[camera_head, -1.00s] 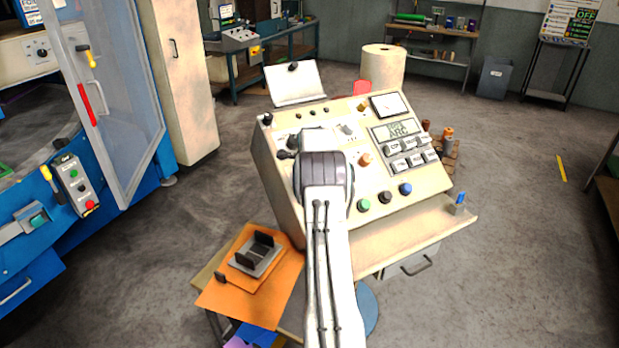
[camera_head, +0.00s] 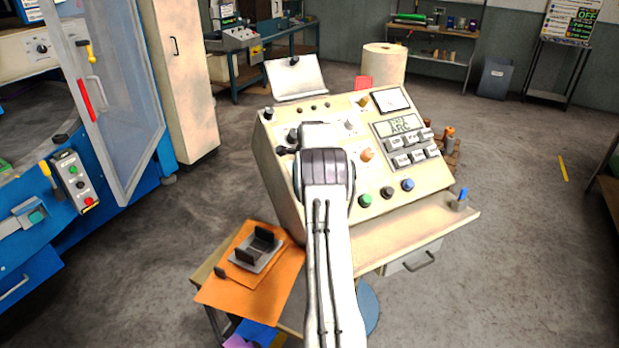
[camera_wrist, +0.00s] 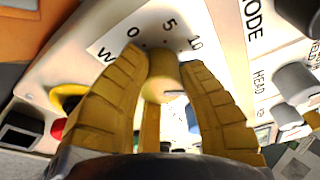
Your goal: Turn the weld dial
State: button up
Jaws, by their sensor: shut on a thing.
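In the wrist view, my gripper (camera_wrist: 169,64) has its yellow ribbed fingers closed around a tan dial knob (camera_wrist: 162,84) on the pale panel. A scale marked 0, 5 and 10 runs around the knob's far side. The label beside it starts with W; the rest is hidden behind the left finger. In the head view, my arm covers the dial and most of my gripper at the left part of the sloped control panel (camera_head: 403,187).
The panel carries a green button (camera_head: 365,200), a blue button (camera_head: 407,185), an orange knob (camera_head: 367,154) and a grey display (camera_head: 404,125). An orange sheet with a dark-jawed fixture (camera_head: 257,249) lies at lower left. A grey knob (camera_wrist: 294,82) stands right of my fingers.

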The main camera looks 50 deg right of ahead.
jog(key=b, duration=0.1)
jog(key=n+b, duration=0.1)
jog(key=b, duration=0.1)
jog(key=shift+s+d+f, duration=0.1)
jog(key=shift+d+f, duration=0.1)
jog(key=shift+f, duration=0.1)
jog(key=shift+r+n+t+h+b, duration=0.15)
jog(key=shift+n+t+h+b, duration=0.15)
jog(key=shift+n+b, duration=0.55)
jog(key=shift+r+n, duration=0.2)
jog(key=shift+n, duration=0.15)
jog(key=o, duration=1.2)
jog(key=shift+d, duration=0.1)
jog(key=shift+s+a+r, duration=0.1)
jog(key=shift+a+r, duration=0.2)
jog(key=shift+r, duration=0.05)
jog(key=v, duration=1.1)
